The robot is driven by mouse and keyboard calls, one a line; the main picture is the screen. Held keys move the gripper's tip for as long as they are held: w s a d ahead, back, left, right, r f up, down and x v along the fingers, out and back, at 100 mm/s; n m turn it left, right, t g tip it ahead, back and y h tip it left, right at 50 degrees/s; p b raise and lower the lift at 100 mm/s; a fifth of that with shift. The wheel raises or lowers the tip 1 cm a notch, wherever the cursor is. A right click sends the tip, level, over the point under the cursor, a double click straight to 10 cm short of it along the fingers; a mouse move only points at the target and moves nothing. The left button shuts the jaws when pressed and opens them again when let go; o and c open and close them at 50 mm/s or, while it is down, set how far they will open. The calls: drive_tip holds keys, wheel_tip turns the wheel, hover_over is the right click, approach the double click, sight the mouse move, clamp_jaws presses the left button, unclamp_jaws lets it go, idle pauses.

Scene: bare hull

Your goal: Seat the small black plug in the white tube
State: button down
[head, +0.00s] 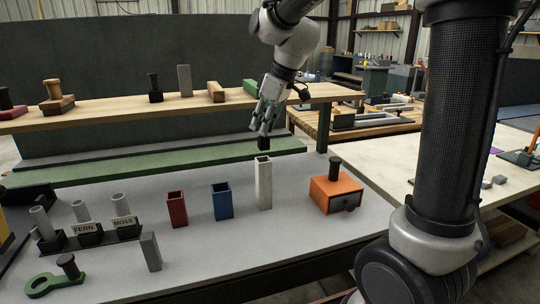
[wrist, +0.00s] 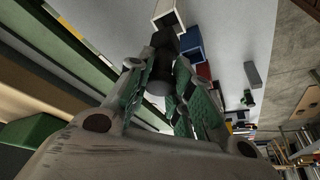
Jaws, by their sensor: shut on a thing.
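My gripper (head: 265,128) is shut on the small black plug (head: 263,143), which hangs below the fingertips. The white tube (head: 264,186) stands upright on the grey table, its square mouth open at the top. The plug is above this mouth, apart from it by a small gap. In the wrist view, the plug (wrist: 165,42) sits between the green-padded fingers (wrist: 160,78), and the white tube (wrist: 166,8) shows beyond it at the top. The plug's far end overlaps the tubes there, so the exact alignment is hard to tell.
A blue tube (head: 222,202) and a red tube (head: 177,209) stand left of the white one. An orange box (head: 336,196) with a black knob stands close on its right. Labelled holders (head: 89,235) with grey cylinders are at left. A wooden shelf (head: 120,107) runs behind.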

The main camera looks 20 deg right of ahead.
sight(266, 138)
wheel_tip(266, 138, down, 7)
drive_tip(key=shift+r, duration=0.2)
drive_tip(key=shift+f, duration=0.15)
drive_tip(key=c, duration=1.3)
unclamp_jaws()
drive_tip(key=v, duration=1.2)
drive_tip(key=s+d+f+m+h, duration=0.1)
drive_tip(key=s+d+m, duration=0.2)
drive_tip(key=s, duration=0.4)
drive_tip(key=s+d+f+m+h, duration=0.1)
drive_tip(key=s+d+f+m, duration=0.1)
drive_tip(key=s, duration=0.6)
drive_tip(key=s+d+f+m+t+h, duration=0.1)
drive_tip(key=s+d+f+m, duration=0.1)
drive_tip(key=s+d+m, duration=0.2)
drive_tip(key=shift+s+d+f, duration=0.1)
drive_tip(key=shift+s+d, duration=0.3)
drive_tip(key=shift+s, duration=0.3)
drive_tip(key=shift+s+d+f, duration=0.1)
drive_tip(key=shift+s+d, duration=0.35)
drive_tip(key=shift+s, duration=0.25)
drive_tip(key=shift+s+d+f, duration=0.1)
drive_tip(key=shift+s+d, duration=0.3)
drive_tip(key=shift+s, duration=0.3)
drive_tip(key=shift+r, duration=0.1)
